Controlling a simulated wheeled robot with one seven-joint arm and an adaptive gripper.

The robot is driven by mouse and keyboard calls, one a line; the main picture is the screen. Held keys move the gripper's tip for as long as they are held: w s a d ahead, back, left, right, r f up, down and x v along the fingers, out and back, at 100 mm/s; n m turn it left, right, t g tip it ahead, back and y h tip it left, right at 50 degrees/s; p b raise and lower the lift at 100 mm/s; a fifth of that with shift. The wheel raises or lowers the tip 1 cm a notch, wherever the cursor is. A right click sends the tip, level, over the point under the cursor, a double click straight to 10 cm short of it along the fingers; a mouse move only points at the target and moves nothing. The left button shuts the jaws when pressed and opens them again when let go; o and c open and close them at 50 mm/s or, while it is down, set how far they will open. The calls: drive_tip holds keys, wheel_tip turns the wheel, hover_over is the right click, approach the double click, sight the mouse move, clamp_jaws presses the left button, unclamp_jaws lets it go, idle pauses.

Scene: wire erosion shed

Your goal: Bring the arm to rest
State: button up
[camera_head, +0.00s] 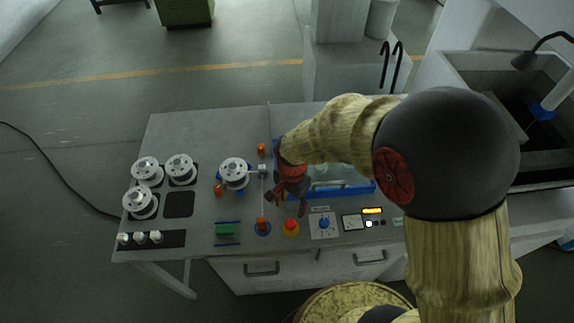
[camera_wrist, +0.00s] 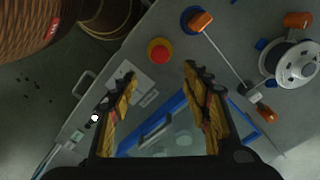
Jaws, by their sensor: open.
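My arm reaches in from the right in the head view. My gripper (camera_head: 284,195) hangs over the grey bench, above the left end of the blue-rimmed tray (camera_head: 345,190). In the wrist view my gripper (camera_wrist: 160,70) is open, with two toothed, worn yellow and black fingers apart and nothing between them. The tray's blue rim (camera_wrist: 172,105) shows below and beyond the fingers. My gripper and forearm hide part of the tray in the head view.
A spool (camera_head: 235,171) with a wire guide stands left of my gripper; more spools (camera_head: 180,167) sit farther left. A sink (camera_head: 480,80) is at right.

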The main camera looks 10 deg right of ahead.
drive_tip(key=s+d+r+n+t+b, duration=0.5)
drive_tip(key=s+d+r+n+b, duration=0.4)
drive_tip(key=s+b, duration=0.4)
drive_tip(key=d+r+b, duration=0.1)
drive_tip(key=d+b, duration=0.1)
drive_tip(key=b, duration=0.2)
drive_tip(key=shift+d+r+t, duration=0.3)
drive_tip(key=shift+d, duration=0.1)
idle(0.4)
